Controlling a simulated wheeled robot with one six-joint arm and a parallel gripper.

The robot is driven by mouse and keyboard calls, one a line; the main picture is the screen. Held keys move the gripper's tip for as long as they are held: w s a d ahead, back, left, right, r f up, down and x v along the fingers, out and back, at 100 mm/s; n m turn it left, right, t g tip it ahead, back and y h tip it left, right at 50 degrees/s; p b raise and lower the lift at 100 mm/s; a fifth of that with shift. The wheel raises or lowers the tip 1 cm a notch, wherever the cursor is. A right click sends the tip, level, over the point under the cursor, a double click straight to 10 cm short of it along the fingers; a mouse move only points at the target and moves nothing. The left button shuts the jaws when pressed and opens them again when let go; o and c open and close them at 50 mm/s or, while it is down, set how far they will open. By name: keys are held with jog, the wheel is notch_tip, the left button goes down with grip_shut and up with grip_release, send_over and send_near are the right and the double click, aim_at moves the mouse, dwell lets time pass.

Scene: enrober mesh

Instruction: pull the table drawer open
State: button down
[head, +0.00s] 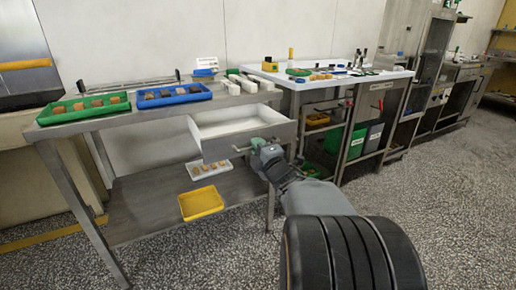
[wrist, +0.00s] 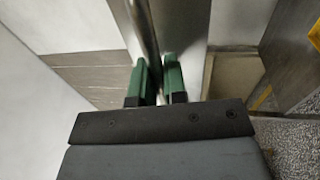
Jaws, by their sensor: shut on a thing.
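The table drawer (head: 246,132) is pulled out from under the top of the steel table (head: 137,108) in the head view. Its pale inside shows and looks empty. A bar handle (head: 240,149) runs along its front. My gripper (head: 257,144) is at the right part of this handle. In the wrist view the green fingers of my gripper (wrist: 158,80) stand on either side of the handle bar (wrist: 149,25) and are shut on it. The fingertips partly hide the bar there.
On the tabletop stand a green tray (head: 63,117) and a blue tray (head: 174,103) with small pieces. A yellow tray (head: 201,212) and a white tray (head: 195,174) lie on the lower shelf. Another table (head: 336,87) with tools adjoins at right. Speckled floor (head: 235,257) is open in front.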

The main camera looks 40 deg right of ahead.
jog(key=c, duration=1.2)
grip_release()
